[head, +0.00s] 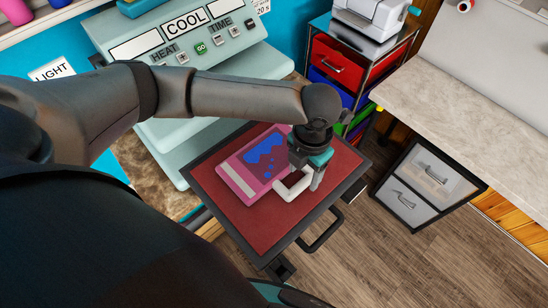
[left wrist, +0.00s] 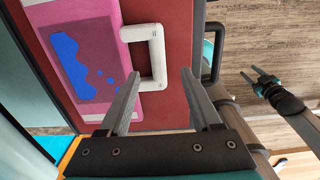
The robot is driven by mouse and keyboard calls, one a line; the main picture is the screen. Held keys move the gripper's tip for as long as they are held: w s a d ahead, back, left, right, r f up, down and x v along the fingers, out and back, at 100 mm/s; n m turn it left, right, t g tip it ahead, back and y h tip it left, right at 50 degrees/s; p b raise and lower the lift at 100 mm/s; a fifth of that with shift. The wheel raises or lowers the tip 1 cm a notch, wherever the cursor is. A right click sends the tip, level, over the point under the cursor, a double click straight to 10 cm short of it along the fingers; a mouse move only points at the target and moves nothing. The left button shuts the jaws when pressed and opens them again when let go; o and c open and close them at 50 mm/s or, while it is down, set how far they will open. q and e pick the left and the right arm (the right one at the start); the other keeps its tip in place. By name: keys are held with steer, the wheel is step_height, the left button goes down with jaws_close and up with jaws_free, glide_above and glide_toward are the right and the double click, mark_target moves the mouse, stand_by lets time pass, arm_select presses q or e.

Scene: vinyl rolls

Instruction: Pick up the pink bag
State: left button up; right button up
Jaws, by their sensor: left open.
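The pink bag (head: 238,181) lies flat on a red pad in a dark-framed tray (head: 222,217). It has a blue patterned patch and a white handle (head: 293,190) on its right side. In the left wrist view the bag (left wrist: 113,20) is at the upper left, with its handle (left wrist: 157,50) reaching toward my fingers. My left gripper (left wrist: 160,72) is open, its fingertips beside the handle's lower right part; contact cannot be told. In the head view the left gripper (head: 314,182) covers part of the bag's right side. My right gripper (left wrist: 262,76) shows small, with its fingers apart and empty.
A pale green heat press (head: 215,90) stands behind the tray. A dark tray handle (head: 322,233) sticks out at the front right. Coloured drawers (head: 338,66) stand behind, and a pale counter (head: 450,110) lies to the right. Wooden floor (head: 430,260) is open at lower right.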

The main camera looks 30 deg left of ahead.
mark_target(300, 185)
arm_select(q)
step_height(300, 185, down, 5)
steer(key=shift+a+f, duration=0.15)
jaws_close()
stand_by(0.6)
